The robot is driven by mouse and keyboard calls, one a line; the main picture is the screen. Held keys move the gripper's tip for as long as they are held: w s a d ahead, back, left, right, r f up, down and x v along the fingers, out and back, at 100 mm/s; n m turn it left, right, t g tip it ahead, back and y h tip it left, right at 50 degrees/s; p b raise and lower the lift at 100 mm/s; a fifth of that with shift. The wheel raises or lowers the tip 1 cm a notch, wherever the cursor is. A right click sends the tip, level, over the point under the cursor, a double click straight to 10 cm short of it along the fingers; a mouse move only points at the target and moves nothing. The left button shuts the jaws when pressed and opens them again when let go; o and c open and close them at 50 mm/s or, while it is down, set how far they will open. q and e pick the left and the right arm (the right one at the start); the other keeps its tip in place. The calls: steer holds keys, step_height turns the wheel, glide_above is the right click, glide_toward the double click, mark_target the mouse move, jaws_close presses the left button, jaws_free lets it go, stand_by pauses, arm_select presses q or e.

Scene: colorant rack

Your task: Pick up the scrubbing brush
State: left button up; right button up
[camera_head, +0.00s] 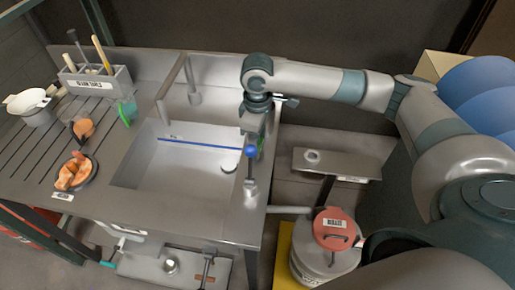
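I cannot tell for certain which thing is the scrubbing brush. My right gripper (250,128) points down over the sink's right edge, close to this ball and far right of the caddy. Its fingers are too small and overlapped to read. My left gripper is not visible.
A white pot (32,108), a dark plate with orange food (75,173) and a greenish cup (126,110) stand on the left counter. A red-lidded bin (336,228) and a small grey shelf (338,166) are to the right. A dark wall closes the back.

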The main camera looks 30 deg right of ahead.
steer(key=shift+w+r, duration=0.1)
steer(key=shift+r, duration=0.6)
steer(key=s+r+b, duration=0.1)
steer(key=s+r, duration=0.2)
steer(key=s, duration=0.3)
steer(key=s+d+r+b, duration=0.1)
steer(key=s+r, duration=0.3)
steer(key=s, duration=0.1)
steer(key=shift+s+d, duration=0.15)
steer(key=shift+s, duration=0.25)
steer(key=shift+r, duration=0.1)
steer(key=o, duration=0.5)
steer(key=c, duration=0.4)
